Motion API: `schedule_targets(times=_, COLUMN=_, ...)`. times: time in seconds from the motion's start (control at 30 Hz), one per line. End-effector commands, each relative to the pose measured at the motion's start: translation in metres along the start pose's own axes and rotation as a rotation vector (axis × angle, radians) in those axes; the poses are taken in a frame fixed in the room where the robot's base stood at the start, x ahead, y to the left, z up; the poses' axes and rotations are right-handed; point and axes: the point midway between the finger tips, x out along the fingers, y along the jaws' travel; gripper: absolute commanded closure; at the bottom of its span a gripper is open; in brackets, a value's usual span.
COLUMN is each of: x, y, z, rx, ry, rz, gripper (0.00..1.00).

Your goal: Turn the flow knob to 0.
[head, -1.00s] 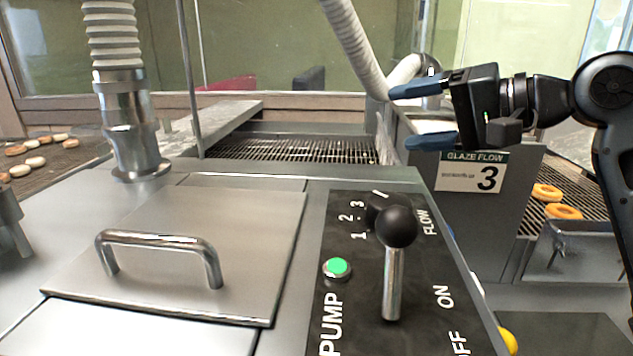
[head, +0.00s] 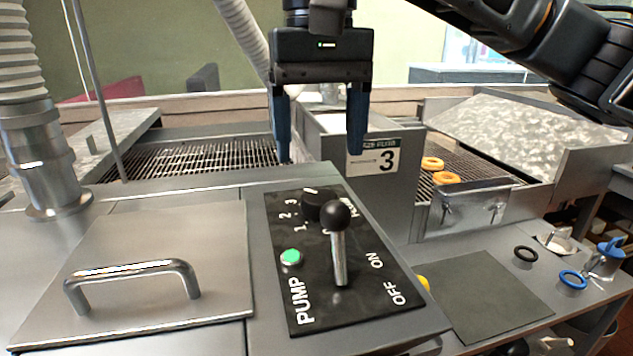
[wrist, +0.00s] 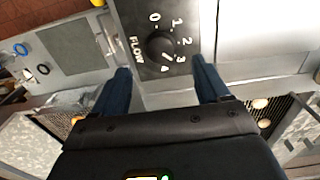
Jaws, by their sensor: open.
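The black flow knob (head: 314,205) sits on the dark control panel, partly hidden behind the pump lever's ball in the head view. The glaze flow sign (head: 373,159) reads 3. My gripper (head: 320,155) is open and empty, fingers down, above the panel. In the wrist view its fingertips (wrist: 160,67) lie to either side of the knob, apart from it.
The pump lever (head: 338,250) with its black ball stands just in front of the knob. A green button (head: 291,257) is at its left. A lid with a metal handle (head: 132,269) lies left. Doughnuts (head: 446,178) rest on the right rack. A grey mat (head: 485,297) lies right.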

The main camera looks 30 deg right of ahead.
Motion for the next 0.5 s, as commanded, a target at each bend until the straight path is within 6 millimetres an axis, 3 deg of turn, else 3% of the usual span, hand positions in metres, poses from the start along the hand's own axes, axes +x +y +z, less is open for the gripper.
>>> schedule_targets(times=0.3, x=0.048, y=0.0, z=0.0, rx=-0.002, ry=-0.001, rz=-0.003, gripper=0.25)
schedule_targets(times=0.5, x=0.065, y=-0.001, z=0.0, rx=-0.002, ry=0.001, rz=-0.003, gripper=0.25)
